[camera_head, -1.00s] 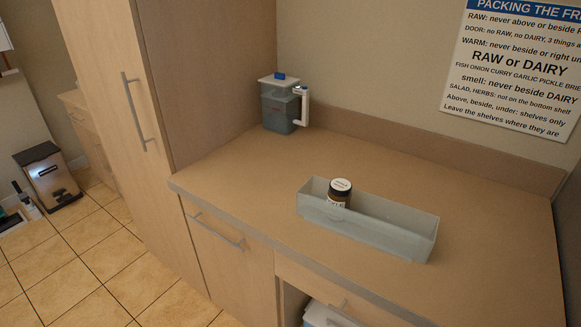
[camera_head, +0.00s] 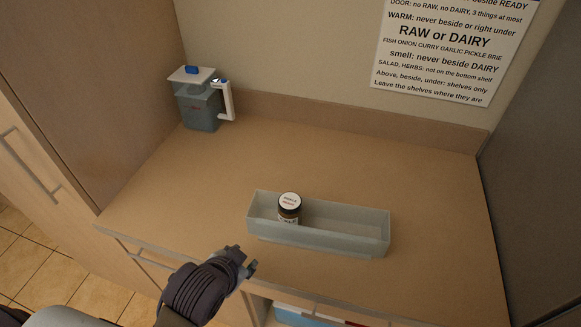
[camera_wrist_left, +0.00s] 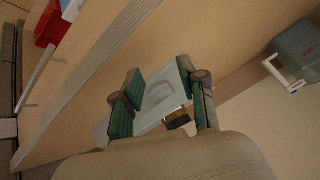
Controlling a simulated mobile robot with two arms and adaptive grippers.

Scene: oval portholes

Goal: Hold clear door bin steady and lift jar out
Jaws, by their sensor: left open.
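The clear door bin (camera_head: 345,241) is a long pale grey see-through tray on the counter. The dark jar (camera_head: 289,209) with a white-labelled lid stands upright inside its left end. My left gripper (camera_head: 248,262) is in front of the bin's left end, near the counter's front edge, apart from bin and jar. In the left wrist view my left gripper (camera_wrist_left: 160,95) has its fingers spread, with nothing between them touching. The bin (camera_wrist_left: 165,92) shows beyond and between the fingers, and the jar (camera_wrist_left: 178,120) is partly hidden by the right finger. My right gripper is not in view.
A lidded pitcher (camera_head: 198,100) with a white handle stands at the counter's back left, by a tall cabinet. A printed sign (camera_head: 450,45) is on the wall. The counter (camera_head: 420,180) around the bin is clear. A drawer or compartment below the front edge holds a blue-and-white item (camera_head: 295,316).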

